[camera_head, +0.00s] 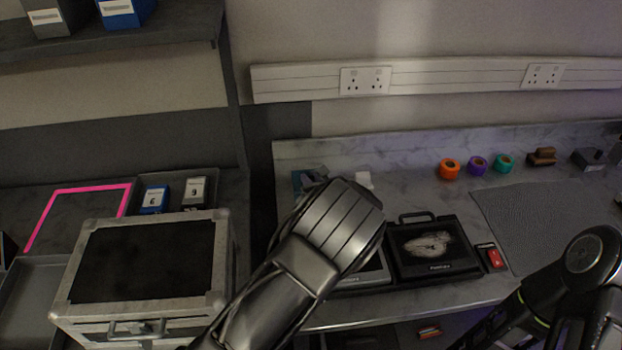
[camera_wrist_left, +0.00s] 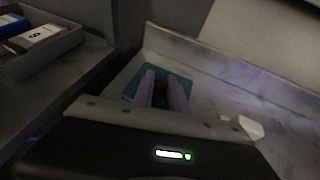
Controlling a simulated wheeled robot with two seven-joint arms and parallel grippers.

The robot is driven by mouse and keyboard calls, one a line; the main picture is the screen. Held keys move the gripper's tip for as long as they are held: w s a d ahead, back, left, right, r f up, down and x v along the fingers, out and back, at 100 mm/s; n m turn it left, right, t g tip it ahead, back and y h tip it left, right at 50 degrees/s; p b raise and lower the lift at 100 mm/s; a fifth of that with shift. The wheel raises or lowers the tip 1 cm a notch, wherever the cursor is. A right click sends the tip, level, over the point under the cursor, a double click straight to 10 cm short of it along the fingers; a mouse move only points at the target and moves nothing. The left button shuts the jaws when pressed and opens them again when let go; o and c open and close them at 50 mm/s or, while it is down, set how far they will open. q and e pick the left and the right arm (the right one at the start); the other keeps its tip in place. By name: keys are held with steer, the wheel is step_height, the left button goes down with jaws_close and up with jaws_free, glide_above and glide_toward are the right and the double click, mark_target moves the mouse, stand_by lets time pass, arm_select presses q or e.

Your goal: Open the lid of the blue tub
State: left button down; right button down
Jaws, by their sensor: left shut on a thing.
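The blue tub (camera_head: 298,186) stands at the back left end of the marble-look bench, mostly hidden behind my left arm. In the left wrist view its teal-blue top (camera_wrist_left: 131,86) shows around the fingertips. My left gripper (camera_wrist_left: 165,92) points down at it, its two fingers close together with something dark between them. The fingers are shut on what seems to be the tub's lid, though the grip itself is mostly hidden. I cannot tell whether the lid is raised. My right arm is at the lower right of the head view; its gripper is not seen.
A small white object (camera_head: 363,179) is right beside the tub. A black case (camera_head: 433,246) and a red item (camera_head: 494,258) lie to the right. Tape rolls (camera_head: 478,164) stand along the back. A large metal-edged case (camera_head: 145,262) is at left, under a shelf (camera_head: 110,38).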

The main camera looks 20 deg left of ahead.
stand_by(0.5)
arm_select(q)
steer(key=shift+w+a+r+g+h, duration=0.2)
steer(key=shift+w+r+g+h, duration=0.35)
steer(key=shift+g, duration=0.25)
steer(key=shift+w+a+r+g+h, duration=0.2)
steer(key=shift+r+g+h, duration=0.15)
steer(key=shift+r+g, duration=0.35)
steer(key=shift+w+a+r+m+g+h, duration=0.1)
steer(key=shift+w+r+m+g+h, duration=0.25)
steer(key=shift+g, duration=0.4)
steer(key=shift+w+a+r+m+g+h, duration=0.1)
steer(key=shift+w+r+m+g+h, duration=0.1)
steer(key=shift+w+g+h, duration=0.4)
steer(key=shift+s+y, duration=0.15)
steer(key=shift+y, duration=0.1)
